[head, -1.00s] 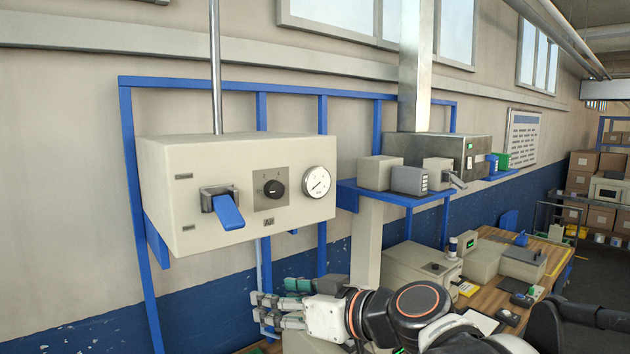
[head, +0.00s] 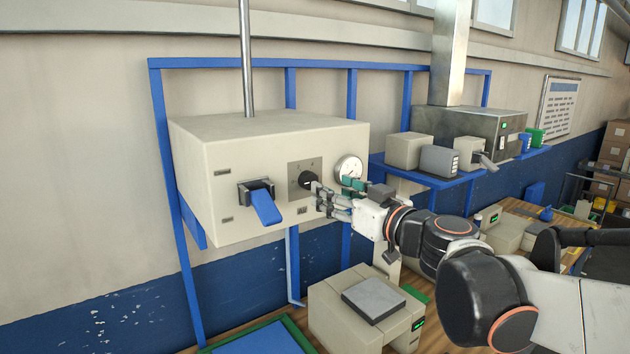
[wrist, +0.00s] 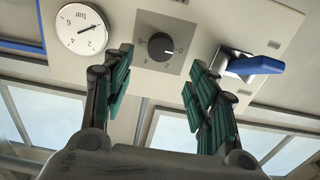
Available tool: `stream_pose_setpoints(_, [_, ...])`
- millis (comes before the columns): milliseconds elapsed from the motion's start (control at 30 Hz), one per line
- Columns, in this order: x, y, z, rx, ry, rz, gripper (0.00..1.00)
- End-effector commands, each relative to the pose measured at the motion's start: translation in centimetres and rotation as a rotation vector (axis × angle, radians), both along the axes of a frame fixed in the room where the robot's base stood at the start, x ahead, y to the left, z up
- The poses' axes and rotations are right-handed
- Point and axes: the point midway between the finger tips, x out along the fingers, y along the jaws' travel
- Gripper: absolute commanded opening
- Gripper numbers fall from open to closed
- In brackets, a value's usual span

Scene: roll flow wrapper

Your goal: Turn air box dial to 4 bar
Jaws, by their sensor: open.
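The cream air box (head: 225,150) hangs on a blue frame against the wall. Its black dial knob (head: 308,179) sits on a grey square plate, and in the wrist view the dial (wrist: 160,47) lies beyond and between my fingertips. A round white pressure gauge (head: 348,168) is beside it, partly covered by my gripper in the head view; its face (wrist: 82,29) shows clearly in the wrist view. A blue lever (head: 265,207) hangs down left of the dial. My gripper (wrist: 160,72) is open and empty, with green-padded fingers close in front of the dial; contact cannot be told.
Right of the box, a blue shelf (head: 432,173) carries small grey boxes. Below stands a cream machine (head: 335,310) with a grey block on top, on a wooden bench. The space in front of the box's left part is clear.

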Motion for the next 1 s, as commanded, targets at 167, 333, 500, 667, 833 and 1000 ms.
stream_pose_setpoints(167, [2.5, 1.8, 0.1, 0.000, 0.000, 0.003, 0.53])
stream_pose_setpoints(333, [4.5, 3.1, 0.1, 0.000, 0.000, 0.002, 0.53])
stream_pose_setpoints(500, [5.8, 3.9, 0.0, 0.000, 0.000, 0.000, 0.53])
stream_pose_setpoints(667, [6.2, 4.2, 0.0, 0.000, 0.000, 0.000, 0.53])
stream_pose_setpoints(833, [6.2, 4.2, 0.0, 0.000, 0.000, 0.000, 0.53])
stream_pose_setpoints(1000, [6.2, 4.2, 0.0, 0.000, 0.000, 0.000, 0.33])
